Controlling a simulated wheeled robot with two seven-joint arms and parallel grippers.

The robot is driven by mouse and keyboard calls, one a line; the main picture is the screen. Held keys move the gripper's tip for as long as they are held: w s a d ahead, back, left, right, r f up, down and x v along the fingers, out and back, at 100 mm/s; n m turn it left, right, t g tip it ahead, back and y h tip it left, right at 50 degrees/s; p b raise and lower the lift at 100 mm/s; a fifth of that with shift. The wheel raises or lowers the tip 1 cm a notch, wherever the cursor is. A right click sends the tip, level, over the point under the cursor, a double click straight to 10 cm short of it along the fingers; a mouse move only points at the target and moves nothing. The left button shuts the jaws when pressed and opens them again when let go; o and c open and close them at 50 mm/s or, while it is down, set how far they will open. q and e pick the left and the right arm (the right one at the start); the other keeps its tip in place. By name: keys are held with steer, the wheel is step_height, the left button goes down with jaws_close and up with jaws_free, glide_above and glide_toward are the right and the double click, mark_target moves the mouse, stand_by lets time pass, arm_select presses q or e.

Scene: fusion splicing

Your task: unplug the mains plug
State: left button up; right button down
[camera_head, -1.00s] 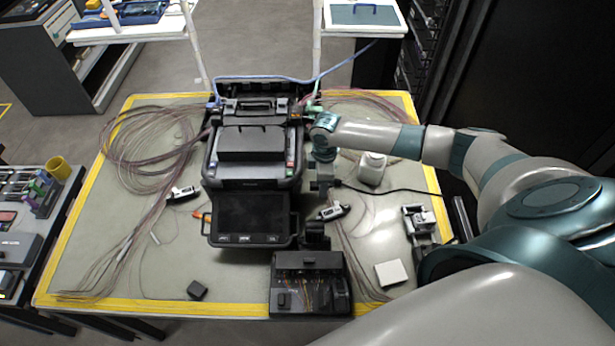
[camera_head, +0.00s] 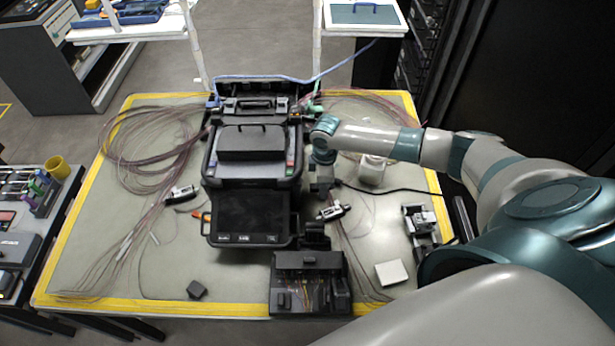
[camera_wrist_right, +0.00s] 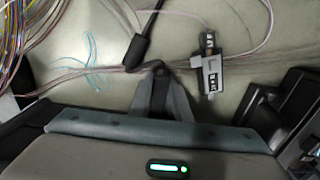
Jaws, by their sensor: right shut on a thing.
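My right gripper (camera_head: 322,188) reaches down beside the right side of the black fusion splicer (camera_head: 252,140). In the right wrist view its fingers (camera_wrist_right: 161,85) are shut, and the mains plug's black lead (camera_wrist_right: 138,48) with its thick sleeve runs up to their tips. The plug body is mostly hidden at the fingers. In the head view the black lead (camera_head: 395,190) leaves the gripper toward the right. Whether the plug is seated in its socket cannot be told. My left gripper is not in view.
A small clamp tool (camera_head: 333,211) lies just in front of the gripper; it also shows in the wrist view (camera_wrist_right: 209,72). A white container (camera_head: 372,169) stands to the right. A black tray (camera_head: 310,284) sits at the front edge. Loose fibres cover the table's left side.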

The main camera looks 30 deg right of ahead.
steer(key=c, duration=1.6)
jaws_free()
steer(key=shift+o, duration=0.2)
steer(key=shift+r, duration=0.1)
step_height(320, 180, up, 17)
steer(key=b, duration=0.4)
steer(key=shift+r, duration=0.15)
